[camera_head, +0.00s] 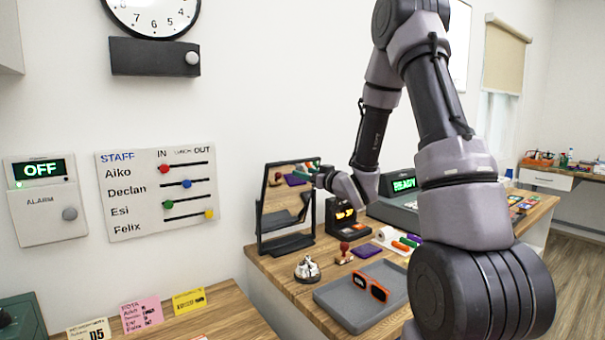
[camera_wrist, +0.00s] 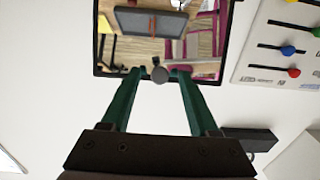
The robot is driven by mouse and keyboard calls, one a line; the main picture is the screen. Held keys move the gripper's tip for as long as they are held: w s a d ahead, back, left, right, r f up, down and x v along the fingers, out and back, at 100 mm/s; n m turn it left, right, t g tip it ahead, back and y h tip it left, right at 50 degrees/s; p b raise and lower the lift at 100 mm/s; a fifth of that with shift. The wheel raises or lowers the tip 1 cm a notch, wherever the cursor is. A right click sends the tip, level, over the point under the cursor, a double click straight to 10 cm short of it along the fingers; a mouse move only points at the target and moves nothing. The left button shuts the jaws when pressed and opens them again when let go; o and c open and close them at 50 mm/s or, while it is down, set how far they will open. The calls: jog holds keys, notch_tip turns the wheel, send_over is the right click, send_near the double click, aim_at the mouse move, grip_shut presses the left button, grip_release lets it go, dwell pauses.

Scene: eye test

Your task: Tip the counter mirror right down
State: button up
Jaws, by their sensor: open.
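The counter mirror (camera_head: 284,200) has a dark frame and stands nearly upright on a dark base at the counter's left end, against the wall. Its glass reflects the counter things. In the wrist view the mirror (camera_wrist: 207,66) fills the top middle, upside down. A round dark knob (camera_wrist: 160,75) shows at its edge, between my fingertips. My gripper (camera_wrist: 158,71) is open, with one green finger on each side of the knob; I cannot tell whether either touches it. In the head view my gripper (camera_head: 320,176) is at the mirror's upper right corner, partly hidden by its own wrist.
The wooden counter (camera_head: 290,283) holds a bell (camera_head: 307,268), a grey tray (camera_head: 345,308) with orange glasses (camera_head: 370,287), a stamp (camera_head: 344,254) and a small display box (camera_head: 345,215) close right of the mirror. The staff board (camera_head: 157,190) hangs on the wall left of the mirror.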

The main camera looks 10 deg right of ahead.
jog(key=v, duration=0.8)
jog(key=shift+s+d, duration=0.1)
jog(key=shift+s, duration=0.05)
jog(key=s+d+r+m+g+h, duration=0.4)
jog(key=s+d+r+m+h, duration=0.25)
jog(key=r, duration=0.25)
jog(key=s+a+r+m+g+y, duration=0.1)
jog(key=s+a+g, duration=0.1)
jog(key=s, duration=0.8)
jog(key=s+a+r+m+g, duration=0.1)
jog(key=s+a+r+g, duration=0.1)
jog(key=s, duration=0.8)
jog(key=shift+s+a+g+y, duration=0.4)
jog(key=shift+a+g, duration=0.3)
jog(key=shift+a, duration=0.5)
jog(key=shift+r, duration=0.1)
